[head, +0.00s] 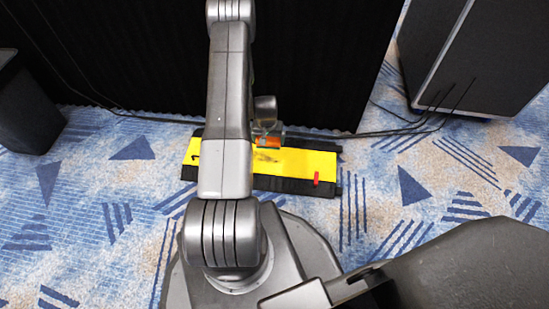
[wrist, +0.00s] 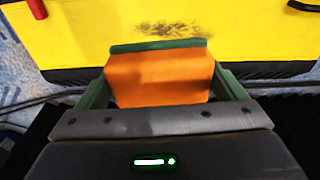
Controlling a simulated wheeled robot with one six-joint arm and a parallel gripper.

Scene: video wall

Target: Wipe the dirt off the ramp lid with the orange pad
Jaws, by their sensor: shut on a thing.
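The ramp lid (head: 300,164) is a yellow top on a black cable ramp lying on the carpet. It also fills the upper part of the wrist view (wrist: 255,50). A dark smudge of dirt (wrist: 160,28) lies near the lid's middle, just beyond the pad in the wrist view; it also shows in the head view (head: 266,156). My gripper (wrist: 160,85) is shut on the orange pad (wrist: 160,75), which has a dark green edge. The pad also shows at the lid's far edge in the head view (head: 267,142). Whether it touches the lid I cannot tell.
Black cables (head: 400,132) run along the floor behind the ramp, before a black curtain-like wall (head: 320,60). A dark case (head: 480,60) stands at right and a dark box (head: 28,110) at left. Patterned carpet is clear in front.

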